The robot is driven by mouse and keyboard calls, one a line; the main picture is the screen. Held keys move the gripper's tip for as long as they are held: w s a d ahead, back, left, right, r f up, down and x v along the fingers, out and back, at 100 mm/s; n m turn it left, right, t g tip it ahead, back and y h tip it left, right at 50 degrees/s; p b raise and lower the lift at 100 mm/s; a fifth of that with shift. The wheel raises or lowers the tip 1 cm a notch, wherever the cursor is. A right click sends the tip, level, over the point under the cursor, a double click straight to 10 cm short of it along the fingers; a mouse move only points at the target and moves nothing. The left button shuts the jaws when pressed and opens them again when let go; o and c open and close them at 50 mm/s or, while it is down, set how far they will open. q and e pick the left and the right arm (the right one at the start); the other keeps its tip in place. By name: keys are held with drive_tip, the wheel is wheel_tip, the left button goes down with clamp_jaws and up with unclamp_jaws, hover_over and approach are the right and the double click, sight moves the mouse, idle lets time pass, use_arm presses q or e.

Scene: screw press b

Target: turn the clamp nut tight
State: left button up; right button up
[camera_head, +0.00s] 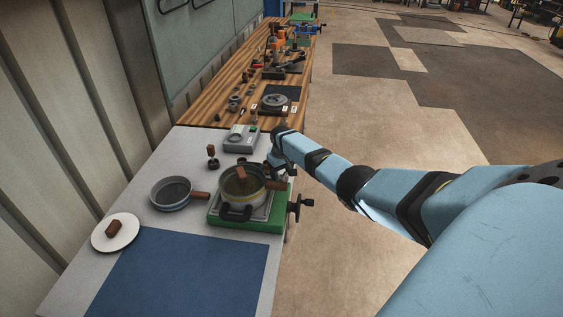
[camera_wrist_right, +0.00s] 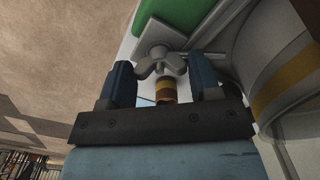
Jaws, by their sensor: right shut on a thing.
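The clamp nut (camera_wrist_right: 162,63) is a grey wing nut on a light grey plate, in the right wrist view. A brown, yellow-banded post end (camera_wrist_right: 165,90) shows just behind it. My right gripper (camera_wrist_right: 161,80) has one dark blue finger on each side of the nut and is shut on its wings. In the head view my right gripper (camera_head: 273,162) reaches down at the back right of the press pot (camera_head: 241,188), and the nut is hidden there. The pot stands on a green base (camera_head: 232,222). My left gripper is not in view.
A black star knob (camera_head: 302,205) sticks out right of the base. A grey pan (camera_head: 172,193), a white plate (camera_head: 116,232) with a brown piece, and a grey device (camera_head: 240,138) stand nearby. A blue mat (camera_head: 180,275) lies clear in front.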

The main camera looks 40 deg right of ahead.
sight(282, 173)
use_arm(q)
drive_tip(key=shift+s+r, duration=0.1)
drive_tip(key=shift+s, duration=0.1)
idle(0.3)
use_arm(e)
drive_tip(key=o, duration=0.9)
drive_tip(key=shift+r, duration=0.1)
drive_tip(key=shift+r, duration=0.25)
use_arm(q)
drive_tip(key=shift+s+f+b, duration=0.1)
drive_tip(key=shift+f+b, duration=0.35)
drive_tip(key=shift+b, duration=0.25)
use_arm(e)
wheel_tip(282, 173, up, 13)
drive_tip(key=shift+r, duration=0.1)
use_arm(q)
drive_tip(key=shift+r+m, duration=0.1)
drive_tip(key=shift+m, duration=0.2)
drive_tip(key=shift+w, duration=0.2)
